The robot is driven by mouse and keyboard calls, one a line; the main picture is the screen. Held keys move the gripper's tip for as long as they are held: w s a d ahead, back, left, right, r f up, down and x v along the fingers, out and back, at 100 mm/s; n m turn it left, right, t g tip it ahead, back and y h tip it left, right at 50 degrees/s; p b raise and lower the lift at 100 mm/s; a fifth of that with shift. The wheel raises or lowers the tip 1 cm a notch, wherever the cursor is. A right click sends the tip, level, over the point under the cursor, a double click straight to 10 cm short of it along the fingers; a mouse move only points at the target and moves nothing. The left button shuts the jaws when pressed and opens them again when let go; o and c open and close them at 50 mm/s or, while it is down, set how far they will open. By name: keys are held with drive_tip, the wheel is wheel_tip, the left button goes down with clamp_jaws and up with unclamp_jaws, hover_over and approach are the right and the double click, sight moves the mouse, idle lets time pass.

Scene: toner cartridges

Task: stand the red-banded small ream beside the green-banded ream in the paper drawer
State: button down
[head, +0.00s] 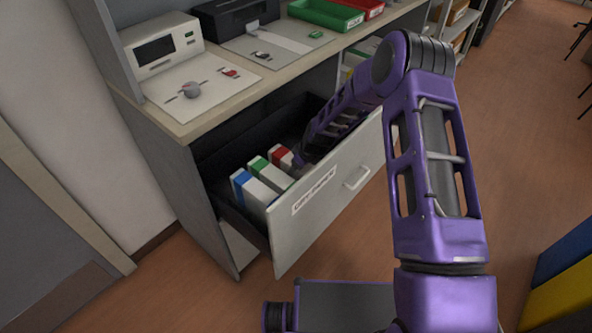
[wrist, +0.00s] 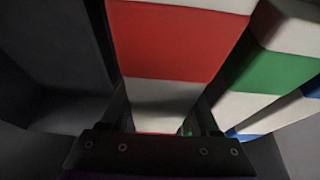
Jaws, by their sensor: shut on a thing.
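The red-banded small ream (head: 281,154) is white with a red band and stands in the open paper drawer (head: 326,196). In the wrist view the red-banded ream (wrist: 168,45) fills the middle, between the fingers of my gripper (wrist: 165,118). My gripper is shut on it. The green-banded ream (head: 268,173) stands just to its left in the head view. In the wrist view the green-banded ream (wrist: 268,75) is to the right, with a narrow dark gap between. In the head view my arm hides the gripper's fingers. Whether the red-banded ream touches the drawer floor cannot be told.
A blue-banded ream (head: 252,192) stands at the left of the row, near the drawer's end. The drawer front has a label and a handle (head: 357,177). The counter (head: 200,112) overhangs behind the drawer and carries a grey device, a black box and trays.

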drive_tip(key=shift+w+f, duration=0.15)
drive_tip(key=shift+f, duration=0.15)
drive_tip(key=shift+c, duration=0.9)
unclamp_jaws()
drive_tip(key=shift+o, duration=0.7)
drive_tip(key=shift+s+f, duration=0.2)
drive_tip(key=shift+s, duration=0.05)
wheel_tip(320, 180, up, 10)
drive_tip(key=shift+w+r+p, duration=0.15)
drive_tip(key=shift+r+p, duration=0.05)
drive_tip(key=shift+p, duration=0.4)
